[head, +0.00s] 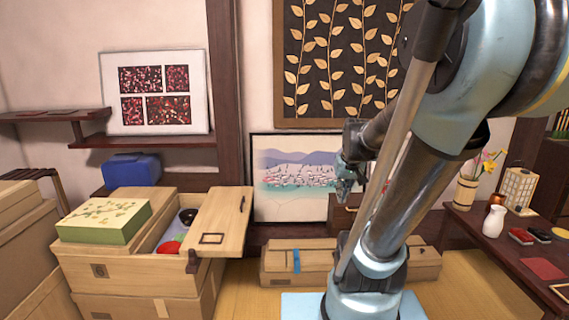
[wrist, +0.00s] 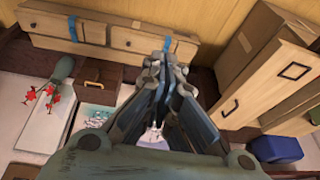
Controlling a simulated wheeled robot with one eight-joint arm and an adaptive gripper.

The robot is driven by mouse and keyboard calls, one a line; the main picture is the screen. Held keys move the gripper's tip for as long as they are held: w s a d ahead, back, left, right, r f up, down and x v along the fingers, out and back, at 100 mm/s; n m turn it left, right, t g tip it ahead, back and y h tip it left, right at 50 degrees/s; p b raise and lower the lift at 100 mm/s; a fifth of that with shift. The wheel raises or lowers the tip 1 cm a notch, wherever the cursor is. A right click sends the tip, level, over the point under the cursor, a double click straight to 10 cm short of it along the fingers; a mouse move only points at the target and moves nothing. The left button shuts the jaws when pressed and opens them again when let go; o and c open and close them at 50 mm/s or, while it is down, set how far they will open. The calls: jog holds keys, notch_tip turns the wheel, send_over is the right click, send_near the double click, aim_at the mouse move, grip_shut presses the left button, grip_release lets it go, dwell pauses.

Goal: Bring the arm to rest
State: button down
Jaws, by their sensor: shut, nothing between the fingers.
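My gripper (head: 347,182) shows in the head view in front of the landscape picture, raised clear of the boxes. In the wrist view my gripper (wrist: 169,62) points away from the camera with its fingers together and nothing between them. My arm is folded upward on the right of the head view and hides part of the wall and the low boxes. No object touches the gripper in either view.
An open wooden box (head: 125,268) with a sliding lid (head: 222,215) and a green box (head: 104,220) stands left. A dark table (head: 492,255) with a white vase (head: 493,222) is right. Low wooden boxes (head: 283,262) lie along the back wall.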

jog(key=s+f, duration=0.2)
jog(key=s, duration=0.5)
jog(key=s+f+g, duration=0.1)
jog(key=s+f, duration=0.2)
jog(key=s, duration=0.5)
jog(key=shift+a+f+h, duration=0.25)
jog(key=shift+h, duration=0.05)
jog(key=shift+w+f, duration=0.2)
jog(key=shift+w, duration=0.25)
